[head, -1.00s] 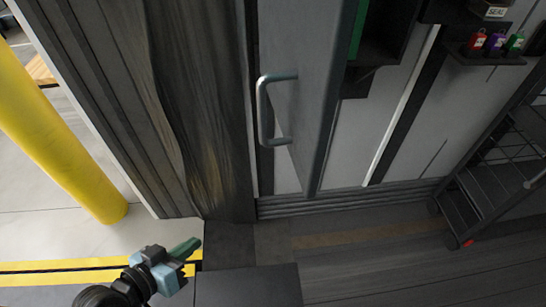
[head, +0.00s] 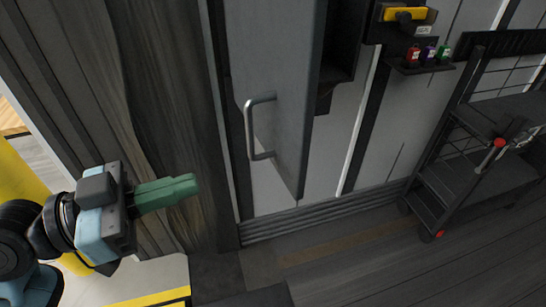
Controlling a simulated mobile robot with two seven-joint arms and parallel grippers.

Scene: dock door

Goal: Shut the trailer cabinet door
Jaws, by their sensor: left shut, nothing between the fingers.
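The grey trailer cabinet door (head: 283,95) hangs ajar in the upper middle of the head view, swung out from the wall. A grey metal bar handle (head: 251,128) stands on its left-hand face. My left gripper (head: 195,186), with green fingers, is to the left of the handle and lower in the picture. Its fingers are together and empty, pointing right, apart from the door and handle. My right gripper is not in this view.
A dark cabinet (head: 345,40) is behind the door. A small shelf (head: 422,67) holds red, purple and green padlocks. A dark cart with steps (head: 450,180) stands at the right. A yellow post (head: 22,180) is at the left. The floor below the door is clear.

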